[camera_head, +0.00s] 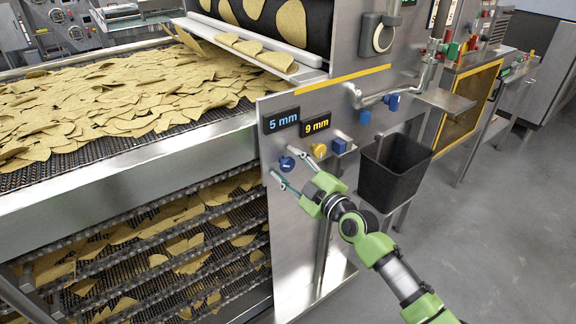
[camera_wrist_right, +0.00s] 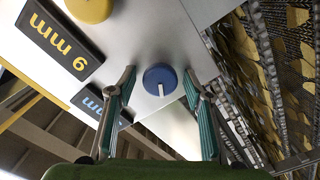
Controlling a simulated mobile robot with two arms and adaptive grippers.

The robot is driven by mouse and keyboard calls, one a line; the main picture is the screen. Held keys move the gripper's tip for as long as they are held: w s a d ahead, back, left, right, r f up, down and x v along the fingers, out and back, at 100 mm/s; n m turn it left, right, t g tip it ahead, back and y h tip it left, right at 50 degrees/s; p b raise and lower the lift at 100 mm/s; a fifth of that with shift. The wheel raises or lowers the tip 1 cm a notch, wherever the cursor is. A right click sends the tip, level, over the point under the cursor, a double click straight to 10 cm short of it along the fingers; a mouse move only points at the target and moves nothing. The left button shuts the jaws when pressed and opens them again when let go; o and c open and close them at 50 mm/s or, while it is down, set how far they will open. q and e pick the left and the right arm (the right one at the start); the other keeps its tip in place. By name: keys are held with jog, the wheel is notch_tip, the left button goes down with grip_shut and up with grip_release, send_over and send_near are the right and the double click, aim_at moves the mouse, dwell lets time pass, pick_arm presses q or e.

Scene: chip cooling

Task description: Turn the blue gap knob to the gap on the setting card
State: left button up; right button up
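The blue gap knob (camera_head: 286,163) sits on the grey machine panel below a display (camera_head: 281,120) reading "5 mm" in blue. In the right wrist view the blue knob (camera_wrist_right: 160,77) is round, with a white pointer mark toward the bottom of the picture. My right gripper (camera_head: 281,161) is open, its fingers on either side of the knob; in the wrist view the open fingers (camera_wrist_right: 158,78) show gaps to it. I cannot make out a setting card. My left gripper is not in view.
A black bin (camera_head: 394,170) stands right of the panel. More blue parts (camera_head: 339,145) are on the panel nearby. A conveyor (camera_head: 120,155) with chips lies to the left, with chip-covered belts beneath. The grey floor at right is clear.

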jog(key=c, duration=0.9)
jog(key=shift+c, duration=0.2)
jog(key=shift+m, duration=0.4)
